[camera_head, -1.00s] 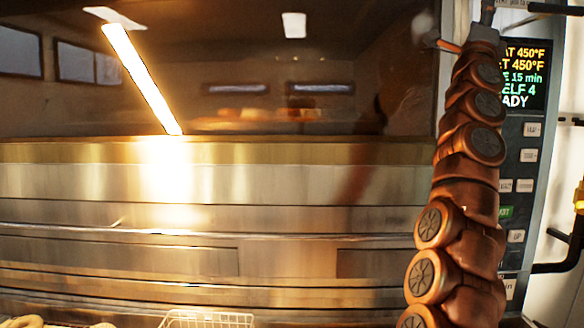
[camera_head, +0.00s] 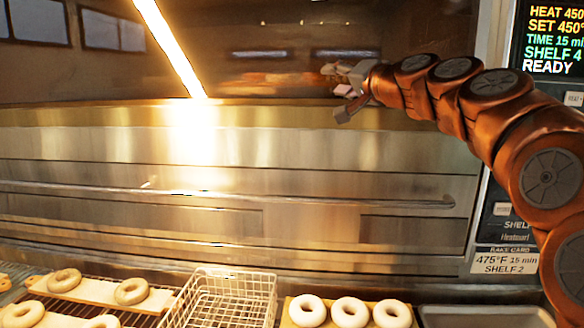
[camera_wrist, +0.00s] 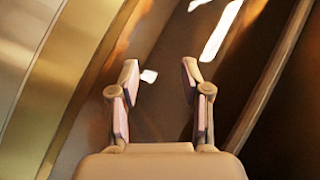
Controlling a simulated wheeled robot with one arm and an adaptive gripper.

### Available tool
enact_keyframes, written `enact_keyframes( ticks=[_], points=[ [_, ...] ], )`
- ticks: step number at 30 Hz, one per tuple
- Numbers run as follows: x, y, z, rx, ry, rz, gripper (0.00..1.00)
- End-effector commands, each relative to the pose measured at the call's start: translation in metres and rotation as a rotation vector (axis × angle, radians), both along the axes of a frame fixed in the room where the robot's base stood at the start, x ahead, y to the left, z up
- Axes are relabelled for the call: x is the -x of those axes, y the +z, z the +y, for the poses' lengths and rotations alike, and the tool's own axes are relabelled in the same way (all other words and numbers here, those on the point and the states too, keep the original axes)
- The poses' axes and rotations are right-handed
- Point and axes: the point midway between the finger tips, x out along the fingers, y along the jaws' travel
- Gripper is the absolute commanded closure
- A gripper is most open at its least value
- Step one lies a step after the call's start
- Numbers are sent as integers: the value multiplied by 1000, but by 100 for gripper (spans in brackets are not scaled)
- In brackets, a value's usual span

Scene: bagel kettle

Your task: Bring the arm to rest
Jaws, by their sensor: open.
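My gripper (camera_head: 338,91) shows in the head view at the end of my copper arm, in front of the oven's dark glass. The arm reaches in from the right edge and the gripper points left. In the wrist view my gripper (camera_wrist: 160,85) has its two fingers apart, with nothing between them. Behind the fingers are dark glass and bright reflections. The gripper is well above the bagels and the basket, touching none of them.
Below stand a white wire basket (camera_head: 232,283), a board with three pale bagels (camera_head: 349,312), and a rack with several bagels (camera_head: 64,280) at left. A metal tray (camera_head: 485,316) is at lower right. The oven front (camera_head: 300,155) has a long handle. A control panel (camera_head: 556,40) reads READY.

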Motion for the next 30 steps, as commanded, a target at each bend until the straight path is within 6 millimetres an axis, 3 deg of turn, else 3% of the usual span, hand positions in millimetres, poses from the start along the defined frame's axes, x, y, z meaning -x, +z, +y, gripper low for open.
enact_keyframes(
  ticks=[3, 6, 13, 19, 24, 30],
  points=[
    [27, -58, 28, 124, 65, 116, 52],
    [55, -110, 44, 229, 117, 220, 52],
    [131, -230, 55, 455, 213, 467, 52],
    [210, -324, 38, 632, 275, 690, 52],
    [284, -392, 9, 765, 312, 884, 52],
    [378, -456, -34, 899, 345, 1123, 52]
  ],
)
